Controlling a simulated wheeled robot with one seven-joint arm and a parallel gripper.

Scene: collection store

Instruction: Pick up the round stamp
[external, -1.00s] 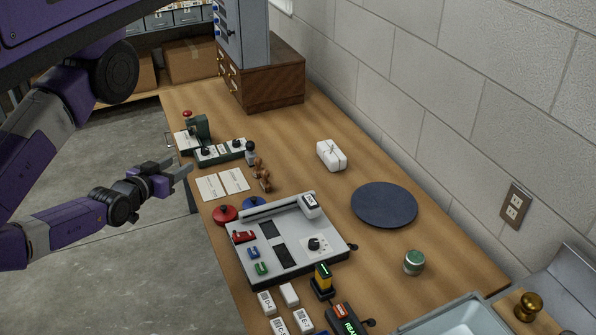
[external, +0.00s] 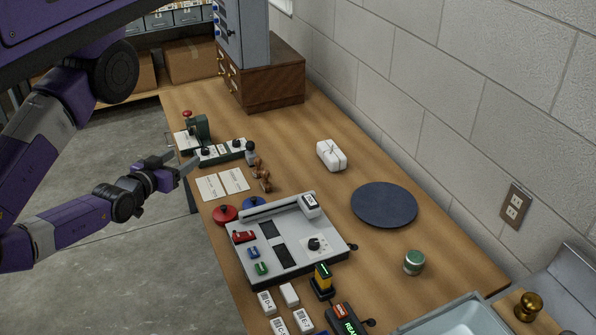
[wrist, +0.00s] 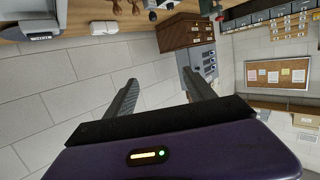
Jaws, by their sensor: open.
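Two wooden-handled stamps stand on the desk beside the white cards, the farther one (external: 257,165) and the nearer one (external: 265,184). A dark stamp-like piece with a grey knob (external: 250,152) stands just behind them. I cannot tell from their bases which is the round stamp. The wooden handles also show at the top edge of the wrist view (wrist: 117,7), partly cut off. My gripper (external: 183,160) is open and empty, left of the stamps off the desk's left edge. Its two fingers (wrist: 160,80) are spread in the wrist view with nothing between them.
Two white cards (external: 222,184) lie between my gripper and the stamps.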

